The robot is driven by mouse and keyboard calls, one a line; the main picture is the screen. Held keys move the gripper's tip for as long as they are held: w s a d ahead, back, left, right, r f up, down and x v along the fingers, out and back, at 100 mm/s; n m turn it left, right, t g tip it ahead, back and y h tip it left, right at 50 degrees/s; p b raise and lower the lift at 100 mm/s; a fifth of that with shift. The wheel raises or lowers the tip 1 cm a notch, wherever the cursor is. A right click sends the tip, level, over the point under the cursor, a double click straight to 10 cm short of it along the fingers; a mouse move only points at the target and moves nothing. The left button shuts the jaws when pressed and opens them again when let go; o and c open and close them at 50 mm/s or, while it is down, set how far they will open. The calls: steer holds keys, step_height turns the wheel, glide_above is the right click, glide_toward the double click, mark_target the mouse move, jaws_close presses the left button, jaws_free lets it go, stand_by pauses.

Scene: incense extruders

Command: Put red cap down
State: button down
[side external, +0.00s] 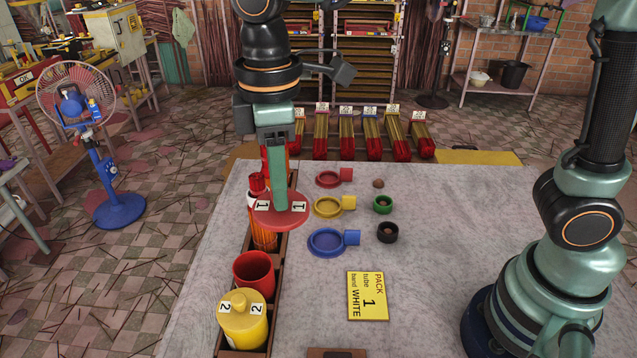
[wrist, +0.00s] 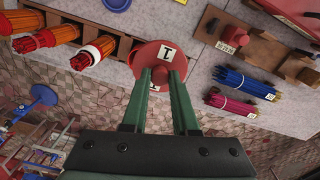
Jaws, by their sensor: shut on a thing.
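My gripper (side external: 280,200) hangs over the left side of the table, shut on the red cap (side external: 293,217), a round disc with white "1" labels. In the wrist view the red cap (wrist: 173,68) shows between my fingertips (wrist: 161,72). The cap is in front of a red-and-white tube (side external: 258,183) with orange sticks. I cannot tell whether the cap touches anything below it.
Red (side external: 328,180), yellow (side external: 325,208) and blue (side external: 324,243) rings lie right of my gripper. A yellow card (side external: 368,297) lies in front.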

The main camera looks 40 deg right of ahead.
mark_target(302, 213)
steer(key=s+f, duration=0.1)
steer(key=s+d, duration=0.1)
steer(key=shift+s+d+f, duration=0.1)
steer(key=shift+s+f, duration=0.25)
steer(key=shift+f, duration=0.05)
steer(key=shift+s+f, duration=0.1)
steer(key=shift+f, duration=0.25)
step_height(302, 213, down, 19)
steer(key=shift+f, duration=0.2)
steer(key=shift+f, duration=0.15)
steer(key=c, duration=0.7)
jaws_free()
